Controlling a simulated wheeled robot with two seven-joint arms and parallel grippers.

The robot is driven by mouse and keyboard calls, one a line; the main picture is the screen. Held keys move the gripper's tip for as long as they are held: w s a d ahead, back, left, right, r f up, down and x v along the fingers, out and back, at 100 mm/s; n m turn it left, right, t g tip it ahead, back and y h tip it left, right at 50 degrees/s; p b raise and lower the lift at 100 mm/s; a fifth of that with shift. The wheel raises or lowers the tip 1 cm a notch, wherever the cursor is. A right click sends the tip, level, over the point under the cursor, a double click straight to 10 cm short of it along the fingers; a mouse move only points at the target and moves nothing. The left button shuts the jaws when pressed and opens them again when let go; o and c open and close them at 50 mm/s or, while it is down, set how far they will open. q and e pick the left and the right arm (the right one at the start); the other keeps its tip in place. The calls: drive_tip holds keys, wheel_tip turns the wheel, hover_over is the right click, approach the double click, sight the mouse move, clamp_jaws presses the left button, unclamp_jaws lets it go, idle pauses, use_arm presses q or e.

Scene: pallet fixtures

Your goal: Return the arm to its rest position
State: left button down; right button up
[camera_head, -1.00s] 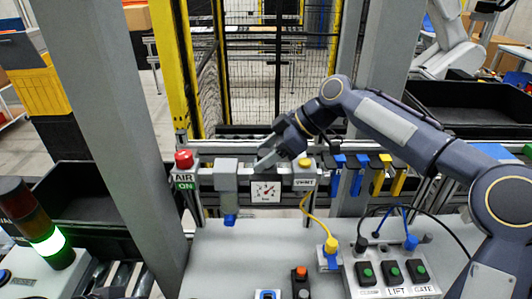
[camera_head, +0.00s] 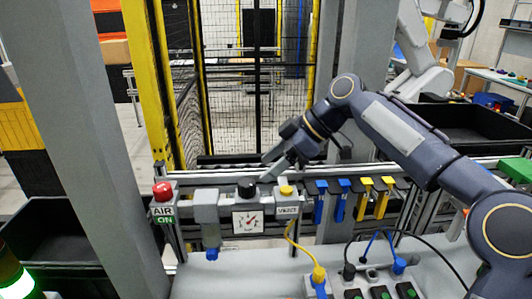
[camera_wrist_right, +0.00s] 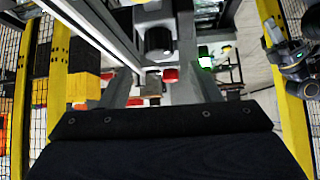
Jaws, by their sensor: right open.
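My right arm comes in from the right in the head view. Its right gripper (camera_head: 274,165) is open and empty, with its fingers pointing down and left. It is above and a little to the right of the black knob (camera_head: 246,188) on the panel, apart from it in the picture. The gauge (camera_head: 247,222) with a red needle is below the knob. In the right wrist view the two grey fingers of the gripper (camera_wrist_right: 163,85) are spread, with nothing held between them. My left gripper is not in view.
A red button (camera_head: 162,190) tops the AIR ON post at left. A yellow button (camera_head: 286,190) is right of the knob. Blue and yellow hooks (camera_head: 363,198) hang from the rail. A yellow cable (camera_head: 301,247) runs down to a socket. A thick grey post (camera_head: 97,150) stands at left.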

drive_tip(key=s+d+f+m+t+h+b, duration=0.1)
drive_tip(key=s+d+f+m, duration=0.4)
drive_tip(key=s, duration=0.5)
drive_tip(key=s+d+f+m+t+h+b, duration=0.1)
drive_tip(key=s+d+f+m+t+h, duration=0.1)
drive_tip(key=s+d+f+m, duration=0.3)
drive_tip(key=s+d+f+m+t+h+b, duration=0.1)
drive_tip(key=s+d+f+m+h, duration=0.1)
drive_tip(key=s+d+f+m, duration=0.3)
drive_tip(key=s+f+m, duration=0.3)
drive_tip(key=s+f, duration=0.3)
drive_tip(key=s, duration=0.3)
drive_tip(key=shift+s+f+m+t, duration=0.3)
drive_tip(key=shift+t, duration=0.1)
